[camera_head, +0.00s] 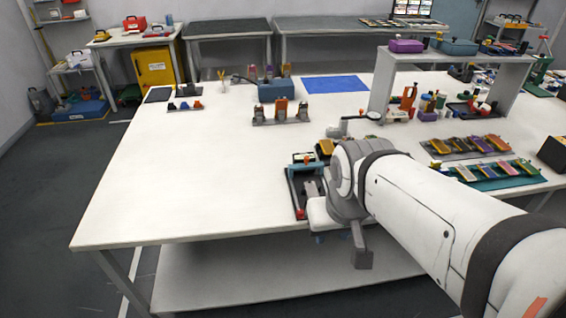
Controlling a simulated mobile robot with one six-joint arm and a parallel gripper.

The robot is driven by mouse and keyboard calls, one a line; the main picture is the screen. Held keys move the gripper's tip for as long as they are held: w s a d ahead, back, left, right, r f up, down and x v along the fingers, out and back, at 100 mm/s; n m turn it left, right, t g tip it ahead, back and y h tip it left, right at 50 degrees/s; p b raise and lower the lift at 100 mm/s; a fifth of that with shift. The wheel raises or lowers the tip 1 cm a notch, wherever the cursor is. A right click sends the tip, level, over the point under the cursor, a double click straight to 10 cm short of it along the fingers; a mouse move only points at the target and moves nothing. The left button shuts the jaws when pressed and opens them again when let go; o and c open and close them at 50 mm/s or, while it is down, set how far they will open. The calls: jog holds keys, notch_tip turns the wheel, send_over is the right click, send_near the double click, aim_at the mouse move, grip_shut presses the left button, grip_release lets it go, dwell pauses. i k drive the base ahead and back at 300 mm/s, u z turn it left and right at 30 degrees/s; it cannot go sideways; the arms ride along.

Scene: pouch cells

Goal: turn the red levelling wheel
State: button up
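A small device with a dark base and a teal frame (291,186) stands at the front edge of the white table, left of my arm. A small red part (300,213) shows at its front corner; it may be the red levelling wheel, but it is too small to be sure. My arm reaches in from the lower right, and its wrist (328,214) is right beside the device at the table edge. The wrist covers the device's right side. My gripper's fingers cannot be made out, so I cannot tell whether they are open or touch anything.
A stand with orange-and-grey clamps (281,112) and a blue box (277,91) are farther back. A blue mat (334,84) lies behind. Trays of pouch cells (497,174) and a grey shelf (459,62) are at right. The table's left half is mostly clear.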

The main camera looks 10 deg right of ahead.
aim_at(300, 215)
jog(key=k, duration=1.1)
jog(key=u, duration=0.55)
jog(key=i, duration=1.7)
jog(key=z, duration=0.6)
